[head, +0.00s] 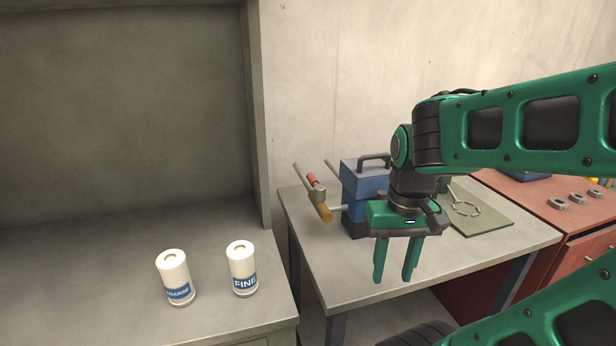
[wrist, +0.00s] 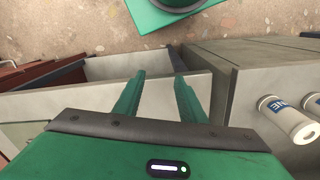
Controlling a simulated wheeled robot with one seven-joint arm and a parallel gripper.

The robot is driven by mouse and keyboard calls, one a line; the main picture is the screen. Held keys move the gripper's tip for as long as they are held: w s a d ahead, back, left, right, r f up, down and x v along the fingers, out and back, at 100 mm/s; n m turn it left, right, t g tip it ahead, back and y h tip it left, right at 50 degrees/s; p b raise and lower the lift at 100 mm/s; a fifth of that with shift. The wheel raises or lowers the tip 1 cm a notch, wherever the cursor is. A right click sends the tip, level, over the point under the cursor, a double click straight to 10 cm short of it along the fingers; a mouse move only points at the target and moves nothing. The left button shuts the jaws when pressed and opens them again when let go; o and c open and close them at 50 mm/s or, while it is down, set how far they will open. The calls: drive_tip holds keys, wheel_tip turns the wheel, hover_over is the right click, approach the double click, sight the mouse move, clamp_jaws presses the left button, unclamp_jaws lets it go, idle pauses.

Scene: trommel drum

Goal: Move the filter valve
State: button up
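A blue box-shaped unit (head: 352,200) with a dark top handle stands on the grey table. A valve-like fitting (head: 320,203) with a red part, a grey body and a brass-coloured end sticks out from its left side; I cannot tell for certain that it is the filter valve. My gripper (head: 393,275) points down in front of the unit and hides part of it. Its two green fingers are apart with nothing between them. The wrist view shows the open fingers (wrist: 158,98) above the table edge, and the fitting is not in that view.
Two white canisters, one marked COARSE (head: 174,277) and one marked FINE (head: 242,268), stand on the grey bench at left. A gap separates bench and table (head: 400,285). A green mat (head: 485,222) lies at the table's right. A red cabinet (head: 575,225) stands beyond.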

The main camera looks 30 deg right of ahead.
drive_tip(key=w+a+r+n+t, duration=0.2)
drive_tip(key=w+a+n+t, duration=0.3)
drive_tip(key=w, duration=0.8)
drive_tip(key=m+g+h, duration=0.1)
drive_tip(key=m+h, duration=0.1)
drive_tip(key=h, duration=0.1)
approach(313, 178)
drive_tip(key=x, duration=0.8)
drive_tip(key=shift+w+f, duration=0.2)
drive_tip(key=shift+f, duration=0.1)
